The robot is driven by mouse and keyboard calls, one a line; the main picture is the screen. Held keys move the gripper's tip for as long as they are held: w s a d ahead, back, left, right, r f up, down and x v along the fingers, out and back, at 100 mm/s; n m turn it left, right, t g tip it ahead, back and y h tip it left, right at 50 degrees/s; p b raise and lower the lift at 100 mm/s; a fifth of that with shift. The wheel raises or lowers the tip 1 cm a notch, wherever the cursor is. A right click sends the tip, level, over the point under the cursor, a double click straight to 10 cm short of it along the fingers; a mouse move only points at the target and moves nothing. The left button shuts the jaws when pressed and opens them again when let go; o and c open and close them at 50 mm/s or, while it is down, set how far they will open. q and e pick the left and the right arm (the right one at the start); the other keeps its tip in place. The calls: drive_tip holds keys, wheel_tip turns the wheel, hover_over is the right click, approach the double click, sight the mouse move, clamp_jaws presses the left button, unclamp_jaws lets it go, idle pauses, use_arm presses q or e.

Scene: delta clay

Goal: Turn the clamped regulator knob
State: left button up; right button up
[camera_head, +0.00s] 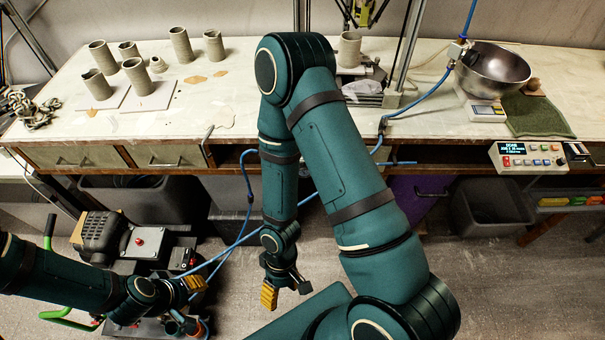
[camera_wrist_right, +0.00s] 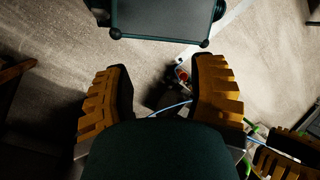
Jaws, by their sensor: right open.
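A small fitting joined to blue hose (camera_head: 458,49) sits beside the steel bowl at the back right. It may be the regulator; its knob is too small to make out. My right gripper (camera_head: 286,289) hangs open and empty over the floor in front of the bench, far from that fitting. Its yellow-padded fingers stand apart in the right wrist view (camera_wrist_right: 163,92), with nothing between them but floor and distant dark equipment. My left gripper (camera_head: 193,286) is low at the left, near the machine on the floor; its finger gap is unclear.
The bench (camera_head: 250,70) carries several clay cylinders at the left and the steel bowl (camera_head: 492,70) at the right. A control box (camera_head: 528,157) is on the front edge. A compressor-like machine (camera_head: 140,245) stands on the floor. Blue hoses (camera_head: 240,238) cross below the bench.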

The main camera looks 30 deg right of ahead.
drive_tip(key=s+d+f+n+g+h+b, duration=0.2)
drive_tip(key=s+d+f+n+g+h, duration=0.1)
drive_tip(key=s+d+n+h, duration=0.25)
drive_tip(key=w+d+n+t+h+b, duration=0.2)
drive_tip(key=w+d+n+t+h, duration=0.25)
drive_tip(key=d+n+h, duration=0.4)
drive_tip(key=w+r+n+t+h+b, duration=0.1)
drive_tip(key=w+r+n+t, duration=0.2)
drive_tip(key=w+n+t, duration=0.35)
drive_tip(key=w+r+n+t+h+b, duration=0.1)
drive_tip(key=w+r+n+t+b, duration=0.15)
drive_tip(key=w+t, duration=0.75)
drive_tip(key=shift+g, duration=0.8)
drive_tip(key=x, duration=0.5)
drive_tip(key=b+x, duration=0.1)
drive_tip(key=x, duration=0.3)
drive_tip(key=w+a+x, duration=0.1)
drive_tip(key=x, duration=0.4)
drive_tip(key=shift+w+d+r, duration=0.15)
drive_tip(key=shift+w, duration=0.2)
drive_tip(key=shift+y, duration=0.3)
clamp_jaws()
